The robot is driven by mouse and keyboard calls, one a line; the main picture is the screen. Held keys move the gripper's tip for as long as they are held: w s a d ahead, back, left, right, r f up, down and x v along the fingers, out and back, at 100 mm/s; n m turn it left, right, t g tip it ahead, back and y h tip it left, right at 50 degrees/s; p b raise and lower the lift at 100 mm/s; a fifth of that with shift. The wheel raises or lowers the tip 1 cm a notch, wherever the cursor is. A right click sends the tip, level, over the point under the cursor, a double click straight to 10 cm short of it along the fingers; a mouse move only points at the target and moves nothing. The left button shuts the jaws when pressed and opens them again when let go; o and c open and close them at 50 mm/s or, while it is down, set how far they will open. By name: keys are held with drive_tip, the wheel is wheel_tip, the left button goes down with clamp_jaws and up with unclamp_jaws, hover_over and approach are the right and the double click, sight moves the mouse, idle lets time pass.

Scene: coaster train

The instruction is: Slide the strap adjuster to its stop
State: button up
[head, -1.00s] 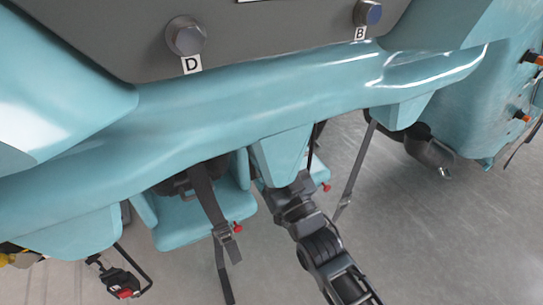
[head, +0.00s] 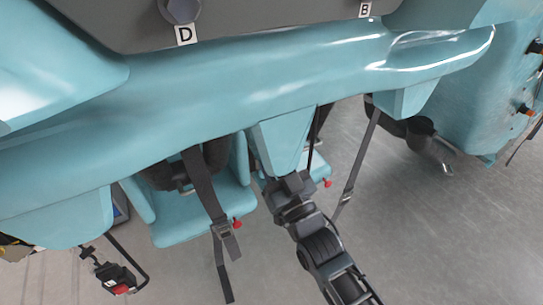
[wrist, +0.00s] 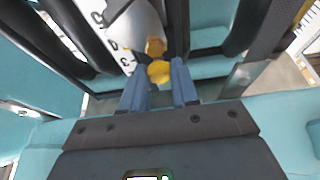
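A dark strap (head: 203,188) hangs over a teal seat, with a grey buckle-like adjuster (head: 222,230) low on it. A second strap (head: 360,155) with a small buckle hangs to the right. I cannot tell which adjuster is meant. My dark arm reaches up between the straps, and its end is largely hidden behind a teal divider (head: 280,142) in the head view. In the wrist view, two blue-grey fingers of my gripper (wrist: 159,84) stand apart. A yellow part (wrist: 158,72) shows near their tips; contact is unclear. No adjuster is clearly visible in the wrist view.
A long teal car body (head: 200,100) spans above my arm, with a grey panel marked D and B over it. Red knobs (head: 237,223) show beside the seats. A white numbered surface (wrist: 130,35) lies beyond the fingers. Grey floor is open at right.

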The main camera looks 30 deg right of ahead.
drive_tip(key=o, duration=0.4)
drive_tip(key=shift+b+v, duration=0.65)
drive_tip(key=shift+v, duration=3.25)
drive_tip(key=s+f+g, duration=0.3)
drive_tip(key=s, duration=1.4)
drive_tip(key=shift+s+r+g, duration=0.75)
drive_tip(key=shift+s+r, duration=0.3)
drive_tip(key=shift+s, duration=1.65)
drive_tip(key=shift+s+r+g, duration=0.8)
drive_tip(key=shift+s+r, duration=0.2)
drive_tip(key=shift+s, duration=1.7)
drive_tip(key=shift+s+r+g, duration=0.75)
drive_tip(key=shift+s+r, duration=0.3)
drive_tip(key=shift+s, duration=1.7)
